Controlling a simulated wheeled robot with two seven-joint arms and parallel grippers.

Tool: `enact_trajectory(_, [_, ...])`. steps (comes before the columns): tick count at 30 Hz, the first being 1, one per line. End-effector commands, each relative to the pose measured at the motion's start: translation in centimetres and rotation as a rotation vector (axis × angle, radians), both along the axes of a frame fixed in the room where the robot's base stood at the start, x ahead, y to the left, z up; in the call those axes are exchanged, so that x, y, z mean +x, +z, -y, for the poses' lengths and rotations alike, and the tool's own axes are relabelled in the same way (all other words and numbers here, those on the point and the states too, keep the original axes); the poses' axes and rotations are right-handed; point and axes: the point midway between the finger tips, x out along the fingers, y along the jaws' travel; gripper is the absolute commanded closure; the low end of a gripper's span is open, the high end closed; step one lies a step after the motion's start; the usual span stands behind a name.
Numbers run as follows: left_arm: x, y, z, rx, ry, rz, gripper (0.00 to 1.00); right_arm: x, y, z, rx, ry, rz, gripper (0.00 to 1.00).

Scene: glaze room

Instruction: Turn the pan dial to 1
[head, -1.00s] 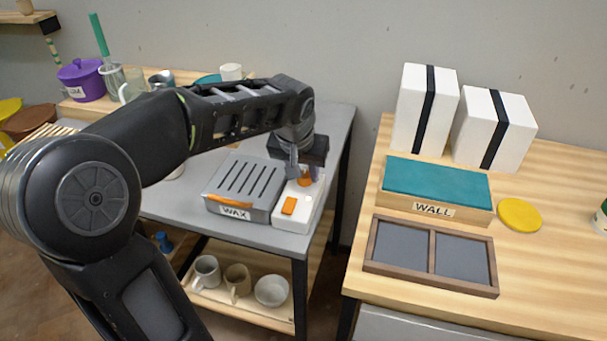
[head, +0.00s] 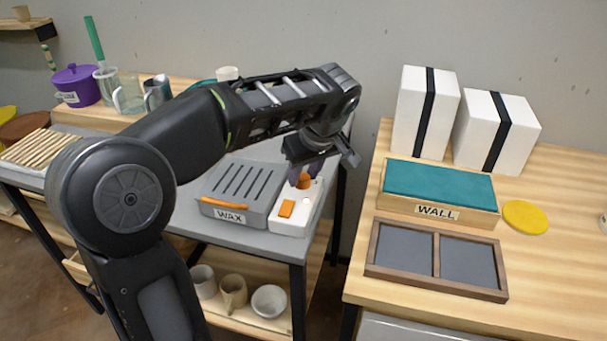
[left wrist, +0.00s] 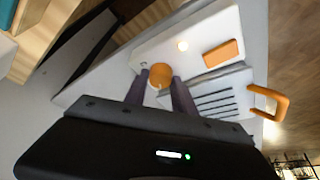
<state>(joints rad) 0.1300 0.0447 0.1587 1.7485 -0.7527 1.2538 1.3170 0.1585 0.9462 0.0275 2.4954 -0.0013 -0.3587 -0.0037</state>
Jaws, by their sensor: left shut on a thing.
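The pan dial is an orange knob (head: 303,182) on a white control box (head: 291,222) beside the grey slotted pan (head: 240,188) labelled WAX. My left gripper (head: 305,174) points down over the box, its fingers around the dial. In the left wrist view, the dial (left wrist: 160,75) sits between the two dark fingers (left wrist: 161,82), which are shut on it. A small pale lit spot (left wrist: 182,45) and an orange rectangular piece (left wrist: 220,54) show on the box there. No dial numbers can be read. My right gripper is not in view.
The pan's orange handle (head: 222,203) faces front on the grey table (head: 190,222). Mugs and a bowl (head: 269,301) stand on the shelf below. The wooden table at right holds the WALL block (head: 437,211), a divided tray (head: 373,252), white boxes (head: 412,110) and a yellow disc (head: 525,216).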

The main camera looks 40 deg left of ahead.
Motion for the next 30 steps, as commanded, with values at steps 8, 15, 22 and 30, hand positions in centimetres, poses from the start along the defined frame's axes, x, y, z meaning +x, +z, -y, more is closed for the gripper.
enact_trajectory(8, [0.05,0.07,0.02,-0.001,0.027,0.001,1.00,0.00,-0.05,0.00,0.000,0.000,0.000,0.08])
enact_trajectory(15, [0.04,0.06,0.01,-0.001,0.026,0.002,0.68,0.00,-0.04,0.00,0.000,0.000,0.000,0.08])
enact_trajectory(22, [0.03,0.03,0.02,0.000,0.026,0.001,0.60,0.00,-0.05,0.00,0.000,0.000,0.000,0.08])
enact_trajectory(30, [-0.06,0.93,0.34,0.000,0.024,0.003,0.60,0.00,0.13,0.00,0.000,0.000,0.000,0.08])
